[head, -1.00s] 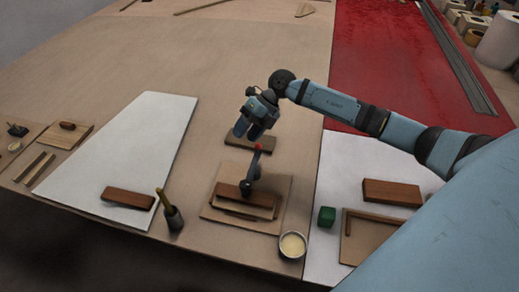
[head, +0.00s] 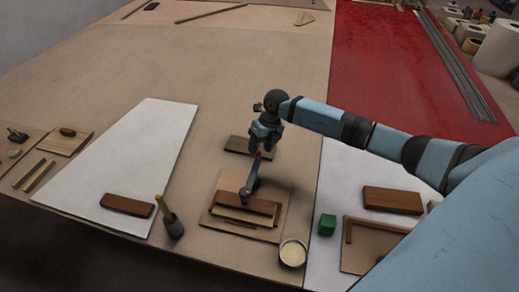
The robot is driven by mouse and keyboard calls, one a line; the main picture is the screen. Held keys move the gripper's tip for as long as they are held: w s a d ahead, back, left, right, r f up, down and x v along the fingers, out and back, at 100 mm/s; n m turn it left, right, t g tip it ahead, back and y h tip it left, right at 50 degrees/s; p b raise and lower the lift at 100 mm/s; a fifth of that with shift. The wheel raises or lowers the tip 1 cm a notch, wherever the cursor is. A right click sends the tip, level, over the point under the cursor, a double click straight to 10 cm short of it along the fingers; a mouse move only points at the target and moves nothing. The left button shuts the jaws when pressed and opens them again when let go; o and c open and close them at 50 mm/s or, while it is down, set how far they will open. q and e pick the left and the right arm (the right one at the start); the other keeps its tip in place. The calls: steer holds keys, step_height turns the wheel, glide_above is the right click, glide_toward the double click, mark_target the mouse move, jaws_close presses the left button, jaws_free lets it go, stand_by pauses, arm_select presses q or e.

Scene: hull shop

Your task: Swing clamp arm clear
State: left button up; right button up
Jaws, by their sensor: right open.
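The clamp arm (head: 251,184) is a dark grey lever with a red tip, standing up from a brown wooden block (head: 232,211) on a square wooden board (head: 274,222). My right gripper (head: 262,150) is right at the upper end of the clamp arm, pointing down, and covers most of the red tip. Its jaws are open; I cannot tell whether they touch the tip. My left gripper is not in view.
A dark flat block (head: 236,146) lies just behind the gripper. A cup of pale stuff (head: 293,253) and a green block (head: 327,224) stand to the right. A brush in a dark holder (head: 173,226) stands left. The bench behind is mostly clear.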

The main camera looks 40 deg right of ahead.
steer(key=shift+x, duration=0.85)
jaws_close()
